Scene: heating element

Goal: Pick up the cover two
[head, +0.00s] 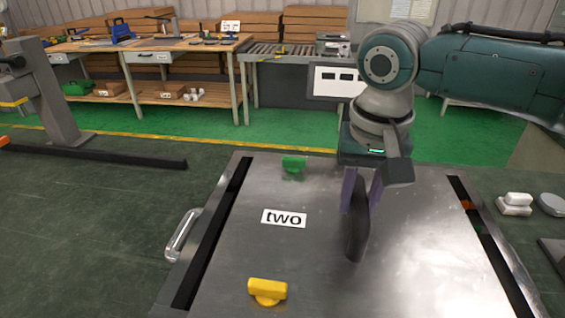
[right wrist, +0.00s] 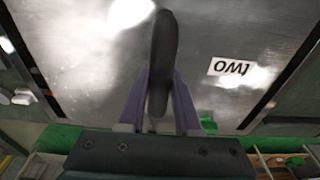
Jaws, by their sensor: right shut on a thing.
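The cover two (head: 300,255) is a large grey metal plate with a white label reading "two" (head: 284,218). A dark upright handle (head: 357,235) stands right of the label. My right gripper (head: 362,192) comes down from above with its purple fingers on both sides of the handle, shut on it. In the right wrist view the dark handle (right wrist: 163,55) lies between the fingers, and the plate (right wrist: 85,60) spreads behind it. I cannot tell whether the plate is raised. My left gripper is not in view.
A green knob (head: 293,164) is at the plate's far edge and a yellow knob (head: 267,291) at its near left. A metal side handle (head: 183,235) is on the left. Small white pieces (head: 515,204) lie at right. Workbenches (head: 150,50) stand behind.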

